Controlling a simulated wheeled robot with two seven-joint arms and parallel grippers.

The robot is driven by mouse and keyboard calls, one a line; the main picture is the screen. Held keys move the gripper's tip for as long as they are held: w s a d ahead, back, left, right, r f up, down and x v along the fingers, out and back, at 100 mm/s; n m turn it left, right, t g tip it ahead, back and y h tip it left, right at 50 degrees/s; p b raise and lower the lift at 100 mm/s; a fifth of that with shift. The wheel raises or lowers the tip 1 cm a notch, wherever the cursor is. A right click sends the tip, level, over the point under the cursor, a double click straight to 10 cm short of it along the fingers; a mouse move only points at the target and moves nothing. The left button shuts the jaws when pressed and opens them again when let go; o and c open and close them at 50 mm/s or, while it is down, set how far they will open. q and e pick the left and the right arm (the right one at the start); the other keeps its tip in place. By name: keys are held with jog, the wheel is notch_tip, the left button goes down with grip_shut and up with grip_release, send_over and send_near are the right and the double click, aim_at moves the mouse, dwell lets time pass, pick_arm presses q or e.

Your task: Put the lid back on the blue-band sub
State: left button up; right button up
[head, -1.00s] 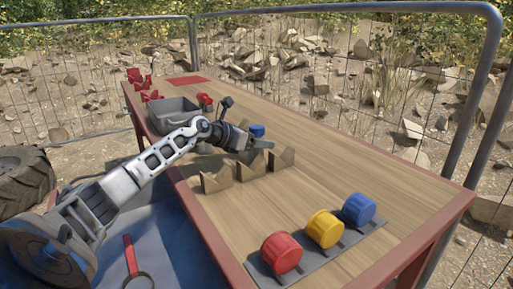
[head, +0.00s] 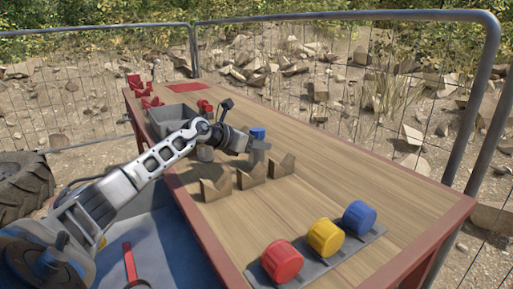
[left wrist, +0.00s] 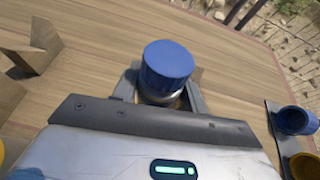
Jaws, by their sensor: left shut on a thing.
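My left gripper (head: 257,149) is shut on a silver cylinder with a blue top (head: 257,133), above the table behind the brown cradles. In the left wrist view the cylinder's blue top (left wrist: 168,62) stands between the two fingers (left wrist: 161,90), with its silver body below. Whether the blue part is a lid or a band I cannot tell. A blue round piece (head: 359,217) sits on a grey strip (head: 345,254) at the near right, beside a yellow one (head: 325,238) and a red one (head: 282,261). My right gripper is out of view.
Several brown V-notched cradles (head: 250,175) stand mid-table. A grey bin (head: 170,115), red holders (head: 150,102), a red round piece (head: 205,106) and a red mat (head: 184,87) lie toward the far end. The right table side (head: 400,190) is clear. A mesh fence runs behind.

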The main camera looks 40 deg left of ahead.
pick_arm(q)
jog(key=s+d+r+b, duration=0.6)
jog(key=s+r+b, duration=0.5)
jog(key=s+b, duration=0.1)
jog(key=shift+s+r+b, duration=0.3)
jog(key=shift+s+b, duration=0.05)
jog(key=shift+b, duration=0.05)
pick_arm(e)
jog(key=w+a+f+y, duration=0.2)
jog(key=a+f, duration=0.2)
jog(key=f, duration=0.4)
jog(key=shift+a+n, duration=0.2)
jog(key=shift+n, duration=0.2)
pick_arm(q)
jog(key=o, duration=0.6)
jog(key=c, duration=0.6)
